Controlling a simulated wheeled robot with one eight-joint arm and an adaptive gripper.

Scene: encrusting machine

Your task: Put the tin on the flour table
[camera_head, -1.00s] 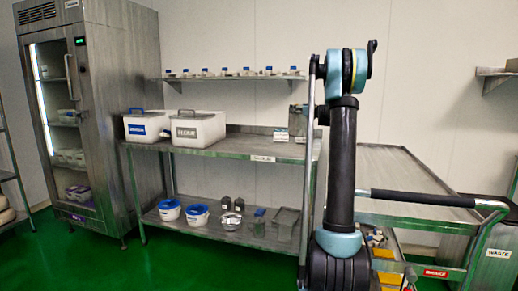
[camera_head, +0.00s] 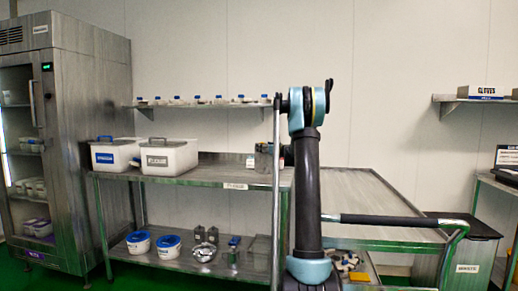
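A steel table (camera_head: 225,168) stands left of my arm, with a small label on its front edge that is too small to read. Two white lidded bins stand on it: one with a blue label (camera_head: 112,155) and one with a grey label (camera_head: 168,157) that may read flour. On its lower shelf are small grey metal containers (camera_head: 204,235) and a shiny foil-like item. I cannot tell which item is the tin. My arm rises right of the table and hides part of it. My gripper's fingers do not show.
Two blue-lidded tubs (camera_head: 138,243) sit on the lower shelf. A steel fridge (camera_head: 90,140) stands at the left. A wall shelf (camera_head: 200,105) holds several small jars.

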